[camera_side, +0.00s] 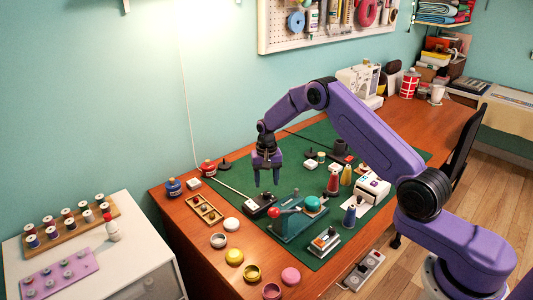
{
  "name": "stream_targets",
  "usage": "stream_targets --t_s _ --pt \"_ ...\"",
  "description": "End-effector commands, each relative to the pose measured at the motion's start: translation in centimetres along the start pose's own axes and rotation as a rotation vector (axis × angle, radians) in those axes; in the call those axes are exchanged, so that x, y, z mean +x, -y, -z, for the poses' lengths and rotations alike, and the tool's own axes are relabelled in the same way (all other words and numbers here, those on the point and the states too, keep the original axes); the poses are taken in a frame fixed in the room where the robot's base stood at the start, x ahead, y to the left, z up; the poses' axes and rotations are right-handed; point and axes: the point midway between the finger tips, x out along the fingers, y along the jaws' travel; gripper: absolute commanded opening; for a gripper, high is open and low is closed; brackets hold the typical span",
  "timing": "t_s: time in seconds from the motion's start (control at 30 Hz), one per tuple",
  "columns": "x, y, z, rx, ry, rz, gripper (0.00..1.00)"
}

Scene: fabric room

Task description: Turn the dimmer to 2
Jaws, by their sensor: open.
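A small dark box with a pale top detail (259,206) sits on the green mat's left edge, with a pale cord running from it toward the wall. It looks like the dimmer, but its dial marks are too small to read. My gripper (267,184) points down with its two fingers apart and nothing between them. In the picture it is just above the dark box, apart from it; the exact height gap is hard to tell.
A teal device with a red ball lever (289,228) stands right of the dark box, close by. A wooden tray (205,209), a red jar (208,168) and several round tins lie to the left and front.

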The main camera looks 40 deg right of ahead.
Motion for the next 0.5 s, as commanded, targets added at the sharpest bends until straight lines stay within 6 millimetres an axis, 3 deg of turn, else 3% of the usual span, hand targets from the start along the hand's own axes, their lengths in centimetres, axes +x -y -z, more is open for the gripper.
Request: stream_targets --t_s 0.3,0.5 --pt "-7.0 0.0 0.1 0.0 -0.004 0.002 0.57" --pt "-10.4 0.0 0.0 0.0 -0.003 0.001 0.57"
